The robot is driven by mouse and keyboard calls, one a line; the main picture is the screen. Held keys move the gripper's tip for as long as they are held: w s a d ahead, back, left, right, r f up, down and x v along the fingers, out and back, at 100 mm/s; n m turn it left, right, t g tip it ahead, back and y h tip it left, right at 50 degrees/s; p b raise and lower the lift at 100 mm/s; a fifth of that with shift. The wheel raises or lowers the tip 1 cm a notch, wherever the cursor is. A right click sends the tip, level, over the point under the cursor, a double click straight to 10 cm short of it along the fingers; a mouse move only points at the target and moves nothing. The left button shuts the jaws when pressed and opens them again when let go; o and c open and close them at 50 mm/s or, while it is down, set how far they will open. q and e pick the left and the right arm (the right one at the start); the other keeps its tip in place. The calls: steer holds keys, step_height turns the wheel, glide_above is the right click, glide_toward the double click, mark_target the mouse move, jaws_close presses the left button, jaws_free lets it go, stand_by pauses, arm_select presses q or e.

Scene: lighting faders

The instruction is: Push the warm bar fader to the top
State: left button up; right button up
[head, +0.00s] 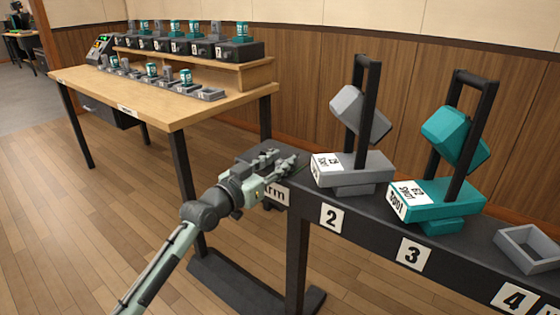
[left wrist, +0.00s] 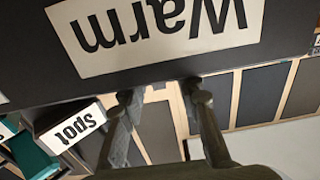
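The dark bar (head: 372,222) carries a white label ending in "arm" (head: 275,193) at its left end, partly hidden by my left gripper. In the left wrist view the label reads "Warm" (left wrist: 152,30) upside down. My left gripper (head: 278,164) is at the bar's left end. In the left wrist view its two fingers (left wrist: 160,92) are apart with nothing between them, close to the bar's edge. I cannot tell if they touch it. I cannot make out a warm bar fader. My right gripper is not in view.
A grey "spot" lamp (head: 350,172) and a teal one (head: 438,198) stand on the bar, right of my gripper. An open grey tray (head: 528,243) is farther right. A wooden table (head: 170,112) with several small lamps and a console (head: 101,47) stands behind left.

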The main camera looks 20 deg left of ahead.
mark_target(288, 155)
arm_select(q)
steer(key=shift+w, duration=0.1)
jaws_close()
stand_by(0.3)
steer(key=x, duration=0.3)
steer(key=shift+w+d, duration=0.15)
steer(key=shift+w, duration=0.2)
jaws_free()
steer(key=shift+s, duration=0.15)
steer(key=v, duration=1.2)
